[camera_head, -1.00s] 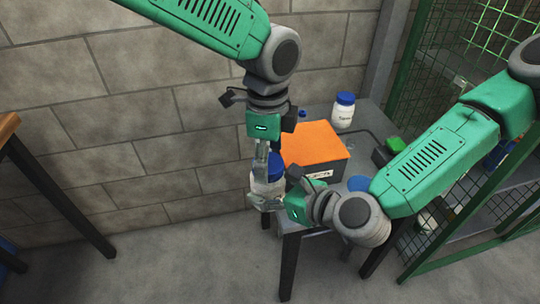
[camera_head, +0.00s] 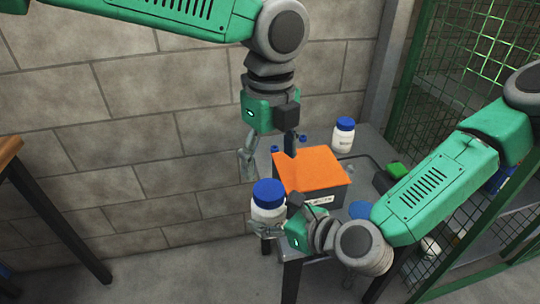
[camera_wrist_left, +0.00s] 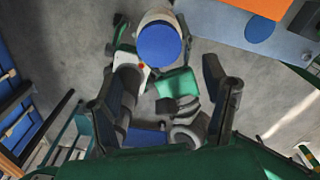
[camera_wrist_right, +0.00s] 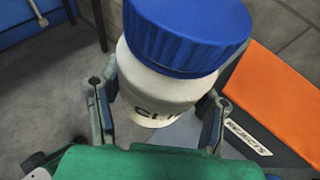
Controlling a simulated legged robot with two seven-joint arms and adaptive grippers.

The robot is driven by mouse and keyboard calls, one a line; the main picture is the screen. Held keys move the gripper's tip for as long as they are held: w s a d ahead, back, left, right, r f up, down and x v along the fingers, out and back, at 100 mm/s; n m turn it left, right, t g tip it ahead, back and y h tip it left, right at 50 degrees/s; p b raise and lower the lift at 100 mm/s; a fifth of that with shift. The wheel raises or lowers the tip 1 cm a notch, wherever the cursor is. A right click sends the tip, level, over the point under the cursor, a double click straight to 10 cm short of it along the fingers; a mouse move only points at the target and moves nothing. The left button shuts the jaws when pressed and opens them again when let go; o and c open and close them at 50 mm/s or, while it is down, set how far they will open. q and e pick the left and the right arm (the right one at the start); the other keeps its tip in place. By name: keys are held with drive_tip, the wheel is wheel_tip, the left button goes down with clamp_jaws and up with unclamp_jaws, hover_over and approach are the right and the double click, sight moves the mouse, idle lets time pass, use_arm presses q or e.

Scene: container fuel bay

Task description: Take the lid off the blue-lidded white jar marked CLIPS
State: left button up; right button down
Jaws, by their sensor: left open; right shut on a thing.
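The white jar (camera_head: 266,211) with a blue lid (camera_head: 269,192) is held up at the near left corner of the table. Its lid is on. In the right wrist view the jar's side (camera_wrist_right: 160,88) shows the start of its dark lettering, "CLI", below the wide blue lid (camera_wrist_right: 187,37). My right gripper (camera_head: 275,228) is shut on the jar's body from the side, below the lid. My left gripper (camera_head: 268,160) is open and empty, above the jar and apart from it. The left wrist view shows the lid (camera_wrist_left: 160,44) from above, beyond the open fingers (camera_wrist_left: 168,92).
A dark box with an orange top (camera_head: 312,168), labelled REJECTS, stands on the grey table just right of the jar. Another blue-lidded jar (camera_head: 343,138) stands behind it. Green mesh (camera_head: 470,60) borders the right.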

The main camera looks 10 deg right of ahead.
sight(271, 188)
use_arm(q)
drive_tip(key=shift+a, duration=0.1)
drive_tip(key=shift+f+m, duration=0.3)
drive_tip(key=shift+f, duration=0.15)
wheel_tip(271, 188, down, 7)
drive_tip(key=shift+w+r, duration=0.1)
drive_tip(key=shift+r, duration=0.05)
drive_tip(key=c, duration=1.2)
drive_tip(key=n, duration=0.7)
drive_tip(key=shift+r, duration=0.1)
drive_tip(key=shift+c, duration=0.2)
drive_tip(key=n, duration=0.6)
drive_tip(key=shift+d+n, duration=0.25)
drive_tip(key=shift+n, duration=0.05)
